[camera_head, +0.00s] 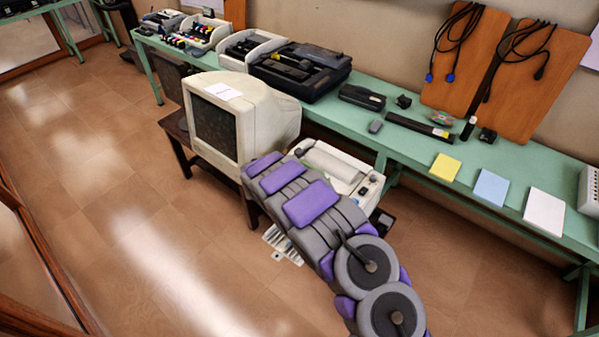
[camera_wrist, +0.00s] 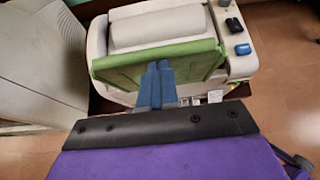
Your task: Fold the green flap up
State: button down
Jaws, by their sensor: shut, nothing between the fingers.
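In the wrist view, the green flap (camera_wrist: 200,53) is on the near side of a white printer (camera_wrist: 150,28). My gripper (camera_wrist: 158,68) has blue fingers, shut together and empty. In the head view, the printer (camera_head: 335,170) stands to the right of the old monitor, partly behind my purple and grey arm. The flap and my gripper are hidden there by the arm.
A bulky white monitor (camera_head: 235,125) stands on a dark wooden stand close to the left of my arm. A long green table (camera_head: 400,160) with several devices and coloured paper sheets runs along the wall. The tiled floor (camera_head: 130,200) to the left is clear.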

jog(key=shift+w+d+r, duration=0.15)
jog(key=shift+w, duration=0.05)
dwell(0.4)
